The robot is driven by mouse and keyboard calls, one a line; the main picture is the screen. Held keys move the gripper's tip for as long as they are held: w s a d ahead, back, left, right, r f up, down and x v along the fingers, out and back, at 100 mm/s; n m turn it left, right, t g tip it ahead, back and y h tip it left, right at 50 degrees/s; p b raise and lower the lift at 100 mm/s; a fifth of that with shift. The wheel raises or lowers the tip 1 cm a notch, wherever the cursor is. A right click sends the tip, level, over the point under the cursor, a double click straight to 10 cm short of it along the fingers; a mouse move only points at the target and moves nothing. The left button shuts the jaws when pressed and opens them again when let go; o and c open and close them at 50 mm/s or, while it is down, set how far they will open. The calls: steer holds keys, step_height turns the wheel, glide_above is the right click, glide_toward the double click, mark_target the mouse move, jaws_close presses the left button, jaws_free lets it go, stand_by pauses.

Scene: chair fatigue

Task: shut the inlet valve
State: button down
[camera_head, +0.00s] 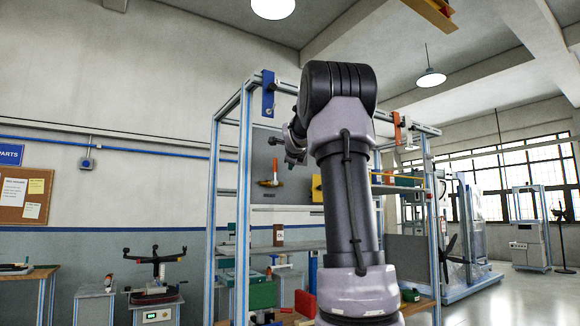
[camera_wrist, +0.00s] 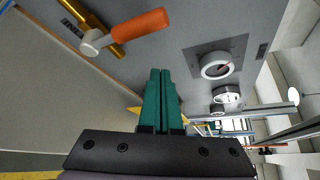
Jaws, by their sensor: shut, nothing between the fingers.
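The valve has an orange lever handle (camera_wrist: 140,32) on a pale hub and a brass pipe (camera_wrist: 94,22), mounted on a grey panel. In the wrist view the lever lies at a wide angle across the pipe. The lever also shows in the head view (camera_head: 269,183), left of my arm. My gripper (camera_wrist: 162,72) has green fingers pressed together, empty. In the wrist view its tips point at the panel, below and right of the lever, apart from it in the picture.
A blue-and-grey metal frame (camera_head: 244,180) surrounds the panel, with shelves of objects below. A yellow part (camera_head: 317,188) shows beside my arm. A bench with a black-armed device (camera_head: 155,270) stands left.

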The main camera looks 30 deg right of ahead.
steer(key=s+a, duration=0.4)
steer(key=s, duration=0.4)
steer(key=shift+s+a, duration=0.4)
